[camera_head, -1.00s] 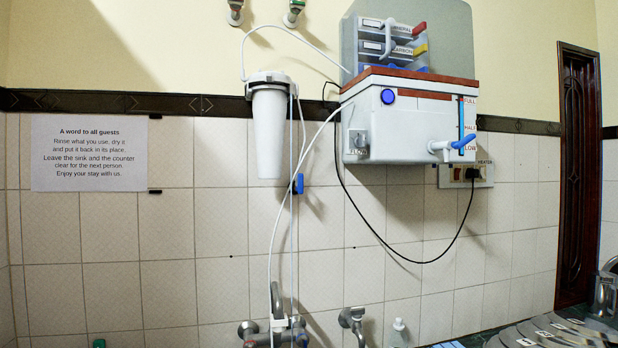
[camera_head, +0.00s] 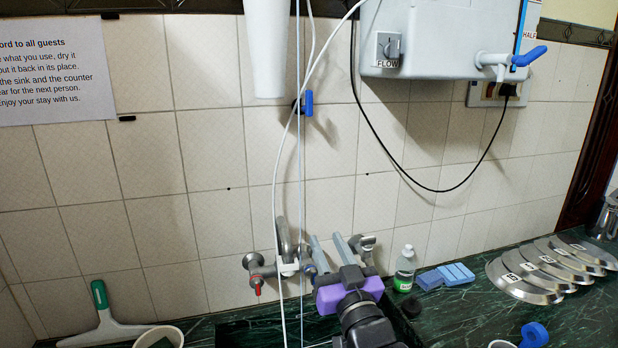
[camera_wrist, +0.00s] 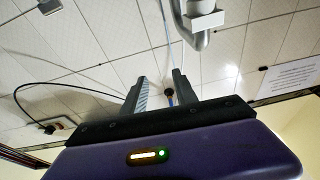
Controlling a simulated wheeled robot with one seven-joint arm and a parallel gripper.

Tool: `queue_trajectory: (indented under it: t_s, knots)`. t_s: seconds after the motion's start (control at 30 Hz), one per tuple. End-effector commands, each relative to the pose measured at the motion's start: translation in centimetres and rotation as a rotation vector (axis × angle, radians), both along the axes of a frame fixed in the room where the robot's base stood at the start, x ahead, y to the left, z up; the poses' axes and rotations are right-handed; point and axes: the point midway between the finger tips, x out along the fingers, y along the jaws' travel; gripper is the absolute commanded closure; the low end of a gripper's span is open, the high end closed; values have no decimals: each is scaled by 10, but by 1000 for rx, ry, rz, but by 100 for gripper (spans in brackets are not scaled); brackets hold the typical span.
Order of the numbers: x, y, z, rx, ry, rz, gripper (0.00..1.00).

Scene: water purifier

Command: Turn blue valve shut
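A small blue valve (camera_head: 308,103) with a dark fitting sits on the thin white tubing in front of the tiled wall, below the white filter housing (camera_head: 266,45). In the wrist view, which looks upside down, the blue valve (camera_wrist: 170,101) appears small, beyond and between my fingers. My gripper (camera_head: 327,238) has a purple body and two grey fingers, below the valve and in front of the sink fittings. In the wrist view my gripper (camera_wrist: 159,80) has its fingers apart with nothing held. A blue tap handle (camera_head: 529,56) is on the purifier tank (camera_head: 440,38).
A wall faucet (camera_head: 255,265) with a red handle is close to the left of my gripper. White hoses hang past it. A soap bottle (camera_head: 405,268), blue sponges (camera_head: 446,275) and steel lids (camera_head: 525,277) lie to the right on the dark counter (camera_head: 450,318).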

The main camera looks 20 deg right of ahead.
Motion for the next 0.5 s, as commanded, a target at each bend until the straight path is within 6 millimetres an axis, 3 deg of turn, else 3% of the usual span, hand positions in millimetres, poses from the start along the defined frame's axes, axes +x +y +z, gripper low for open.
queue_trajectory:
  t_s: [0.03, 0.2, 0.3, 0.4, 0.5]
  knots:
    - [18, -1, 38, -4, -30, -2, 65]
    - [60, -4, 132, -19, -95, -8, 65]
    - [75, -5, 179, -25, -123, -12, 65]
    - [84, -6, 212, -29, -144, -15, 65]
    - [89, -7, 231, -32, -154, -18, 65]
